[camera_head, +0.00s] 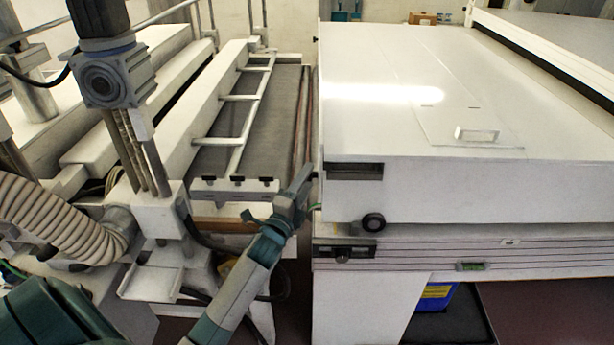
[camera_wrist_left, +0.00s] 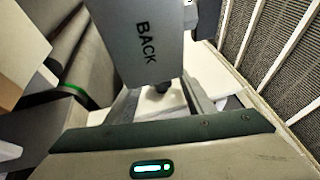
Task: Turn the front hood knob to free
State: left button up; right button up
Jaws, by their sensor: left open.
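A round black knob (camera_head: 373,222) sits low on the front face of the white hood (camera_head: 470,190), near its left corner. I cannot tell from its face which way it is turned. My left gripper (camera_head: 306,177) is beside the hood's left edge, left of and above that knob and apart from it. It is open. In the left wrist view, a grey block (camera_wrist_left: 142,45) lettered BACK stands ahead of the gripper (camera_wrist_left: 160,100). A small dark part (camera_wrist_left: 164,87) shows below the block, between the fingers; I cannot tell what it is. My right gripper is not in view.
A conveyor bed (camera_head: 270,110) with a white rail frame lies left of the hood. A dark recess (camera_head: 354,171) is above the knob, and a ledge (camera_head: 460,252) runs below it. A blue bin (camera_head: 432,299) is under the ledge. The space before the knob looks clear.

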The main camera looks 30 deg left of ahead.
pick_arm(q)
jog(key=shift+w, duration=0.35)
jog(key=c, duration=1)
jog(key=shift+c, duration=0.2)
jog(key=shift+r, duration=0.1)
